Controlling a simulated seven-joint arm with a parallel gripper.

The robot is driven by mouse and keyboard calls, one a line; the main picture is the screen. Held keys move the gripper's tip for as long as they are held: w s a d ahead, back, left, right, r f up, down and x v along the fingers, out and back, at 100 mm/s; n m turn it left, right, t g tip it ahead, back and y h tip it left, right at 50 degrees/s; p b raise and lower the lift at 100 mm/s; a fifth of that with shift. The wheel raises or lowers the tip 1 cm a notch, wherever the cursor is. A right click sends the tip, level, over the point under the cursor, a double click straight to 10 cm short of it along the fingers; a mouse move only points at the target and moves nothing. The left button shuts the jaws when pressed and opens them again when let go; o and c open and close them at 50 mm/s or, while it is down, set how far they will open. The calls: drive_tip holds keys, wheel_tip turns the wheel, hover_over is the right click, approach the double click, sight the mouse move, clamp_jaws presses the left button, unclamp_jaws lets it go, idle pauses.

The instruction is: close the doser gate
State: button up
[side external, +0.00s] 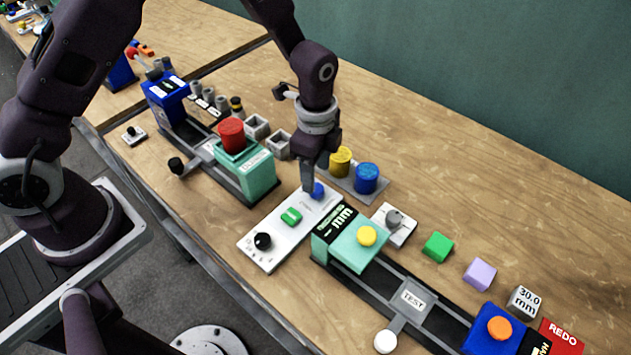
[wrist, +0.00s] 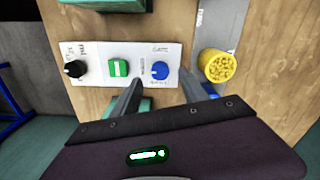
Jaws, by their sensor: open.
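A white control panel (side external: 270,246) lies on the table, with a black knob (side external: 263,241), a green switch (side external: 291,216) and a blue knob (side external: 318,190). In the wrist view the blue knob (wrist: 160,70) has a label above it that appears to read "GATE", and a white pointer mark on its face. My gripper (side external: 310,184) points down at the blue knob's end of the panel. In the wrist view its open fingers (wrist: 161,80) lie either side of the blue knob, apart from it in the picture. Whether they reach down to its height I cannot tell.
Yellow (side external: 340,162) and blue (side external: 367,178) granule-filled cups stand on a grey tray just beyond my gripper. The table's back right is clear.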

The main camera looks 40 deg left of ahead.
sight(316, 183)
wheel_tip(316, 183, down, 4)
drive_tip(key=shift+f, duration=0.15)
clamp_jaws()
drive_tip(key=shift+n, duration=0.3)
drive_tip(key=n, duration=0.3)
drive_tip(key=shift+n, duration=0.4)
drive_tip(key=n, duration=0.4)
drive_tip(key=shift+s+n, duration=0.1)
drive_tip(key=shift+n, duration=0.2)
drive_tip(key=n, duration=0.8)
drive_tip(key=shift+d+n, duration=0.1)
drive_tip(key=shift+n, duration=0.5)
